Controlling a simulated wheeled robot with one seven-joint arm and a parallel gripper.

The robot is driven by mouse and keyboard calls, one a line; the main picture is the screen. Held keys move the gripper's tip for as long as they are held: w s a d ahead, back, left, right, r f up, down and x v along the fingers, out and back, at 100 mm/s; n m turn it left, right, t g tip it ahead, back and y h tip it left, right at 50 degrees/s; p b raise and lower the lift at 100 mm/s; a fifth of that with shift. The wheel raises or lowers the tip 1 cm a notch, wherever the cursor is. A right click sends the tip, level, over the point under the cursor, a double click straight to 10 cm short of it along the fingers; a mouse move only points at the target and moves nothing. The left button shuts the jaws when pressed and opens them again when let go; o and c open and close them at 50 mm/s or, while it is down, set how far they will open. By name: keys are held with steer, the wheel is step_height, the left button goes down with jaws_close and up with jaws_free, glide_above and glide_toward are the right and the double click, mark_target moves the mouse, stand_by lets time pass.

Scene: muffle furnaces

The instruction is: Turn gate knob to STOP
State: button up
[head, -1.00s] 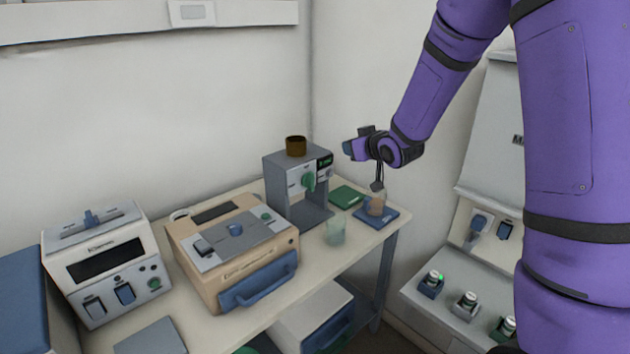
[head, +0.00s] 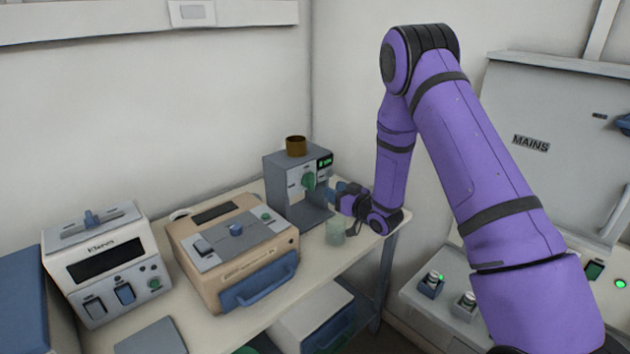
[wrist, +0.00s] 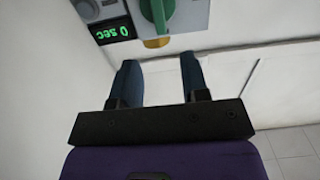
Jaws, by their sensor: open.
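The grey dispenser (head: 285,171) stands at the back of the bench with a brown cup-like hopper on top. Its green gate knob (head: 308,181) is on the front panel; the wrist view shows the knob (wrist: 157,12) at the top edge, partly cut off. The label it points at cannot be read. My gripper (head: 334,190) is just right of the dispenser's front. In the wrist view its two blue fingers (wrist: 160,64) are apart with nothing between them, short of the knob and not touching it. A green-lit display (wrist: 112,29) beside the knob reads 0 sec, upside down.
A clear beaker (head: 335,233) stands below my gripper near the bench edge. A tan box-shaped device (head: 232,252) and a white unit (head: 104,262) stand to the left. A wall panel marked MAINS (head: 530,142) is at right.

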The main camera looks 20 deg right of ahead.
mark_target(313, 178)
steer(key=x, duration=0.9)
steer(key=shift+w, duration=0.2)
jaws_close()
